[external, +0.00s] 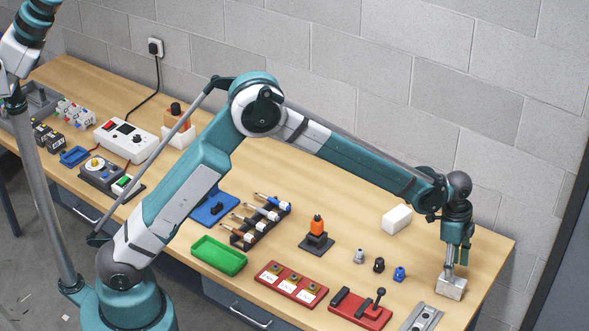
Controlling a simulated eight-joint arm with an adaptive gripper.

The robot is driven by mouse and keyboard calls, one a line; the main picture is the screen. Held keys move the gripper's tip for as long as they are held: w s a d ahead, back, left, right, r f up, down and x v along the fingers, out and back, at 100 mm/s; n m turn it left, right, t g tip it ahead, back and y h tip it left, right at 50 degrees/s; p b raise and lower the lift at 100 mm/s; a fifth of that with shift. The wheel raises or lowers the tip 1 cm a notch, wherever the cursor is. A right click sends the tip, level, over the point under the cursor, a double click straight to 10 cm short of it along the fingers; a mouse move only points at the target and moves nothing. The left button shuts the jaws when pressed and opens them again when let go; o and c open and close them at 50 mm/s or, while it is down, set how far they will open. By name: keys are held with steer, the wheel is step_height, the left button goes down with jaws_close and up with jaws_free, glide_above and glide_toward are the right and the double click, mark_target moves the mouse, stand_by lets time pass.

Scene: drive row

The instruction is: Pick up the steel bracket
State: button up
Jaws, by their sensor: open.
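A small light-grey metal piece (451,288), which looks like the steel bracket, is near the right end of the wooden bench. My gripper (455,263) points down directly over it. The jaws are open. The near finger reaches down to the top of the piece. I cannot tell whether it touches it, and the far finger's tip is partly hidden. A flat grey metal plate (422,318) with openings lies at the front edge, left of and nearer than the piece.
A white block (397,219) stands behind and left of my gripper. Small grey, black and blue fittings, including a blue one (399,274), stand to the left. A red fixture (360,308) with a black lever is at the front edge. The bench ends close on the right.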

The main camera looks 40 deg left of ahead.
mark_target(457, 291)
steer(key=shift+d+f, duration=0.15)
steer(key=shift+f, duration=1.15)
steer(key=shift+d+f, duration=0.2)
steer(key=shift+f, duration=2.4)
steer(key=shift+f+b, duration=0.25)
steer(key=shift+b, duration=0.15)
steer(key=c, duration=1.1)
steer(key=shift+o, duration=0.2)
steer(key=shift+r, duration=0.2)
